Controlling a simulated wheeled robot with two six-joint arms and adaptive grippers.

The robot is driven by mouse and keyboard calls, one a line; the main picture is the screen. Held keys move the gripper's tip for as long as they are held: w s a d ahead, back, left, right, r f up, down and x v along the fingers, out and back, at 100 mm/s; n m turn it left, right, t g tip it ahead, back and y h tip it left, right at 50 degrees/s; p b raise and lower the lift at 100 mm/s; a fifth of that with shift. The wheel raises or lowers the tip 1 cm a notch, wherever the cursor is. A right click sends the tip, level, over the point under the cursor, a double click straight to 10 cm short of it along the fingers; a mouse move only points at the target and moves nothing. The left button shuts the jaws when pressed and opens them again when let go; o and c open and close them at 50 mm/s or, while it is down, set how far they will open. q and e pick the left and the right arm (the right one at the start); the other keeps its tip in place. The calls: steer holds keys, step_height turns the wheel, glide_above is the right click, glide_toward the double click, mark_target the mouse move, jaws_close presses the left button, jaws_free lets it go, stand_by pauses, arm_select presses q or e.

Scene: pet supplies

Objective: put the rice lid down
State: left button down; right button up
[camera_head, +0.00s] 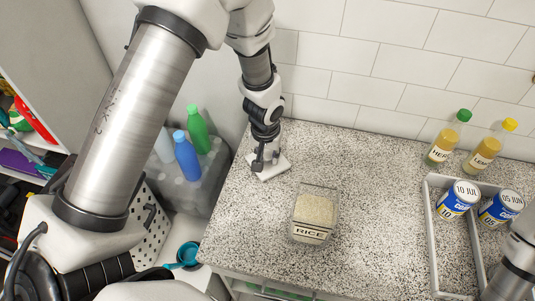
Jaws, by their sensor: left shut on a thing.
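The rice lid (278,170) is a flat white square at the left part of the speckled counter, near the wall. My left gripper (267,162) points down over the lid and is shut on it, hiding part of its top. The lid is at or very close to the counter surface; I cannot tell whether it touches. The rice container (312,214), a clear box labelled RICE, stands open to the right and nearer, with pale rice inside. Part of my right arm (517,262) shows at the lower right; its gripper is out of view.
A grey tray (433,234) at right holds two blue-and-white cans (458,200), (500,207). Two bottles with green (443,145) and yellow (484,151) caps stand behind it. The counter between the rice container and tray is clear. Bottles (186,158) stand left, beyond the counter edge.

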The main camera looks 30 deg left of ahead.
mark_target(266, 167)
arm_select(q)
steer(key=shift+d, duration=0.1)
steer(key=shift+f, duration=0.15)
steer(key=c, duration=0.9)
jaws_free()
steer(key=shift+r, duration=0.35)
steer(key=r, duration=0.3)
steer(key=s+r, duration=0.1)
steer(key=r, duration=0.7)
steer(key=shift+s+d+r, duration=0.15)
steer(key=shift+s+r, duration=0.1)
steer(key=shift+s, duration=0.1)
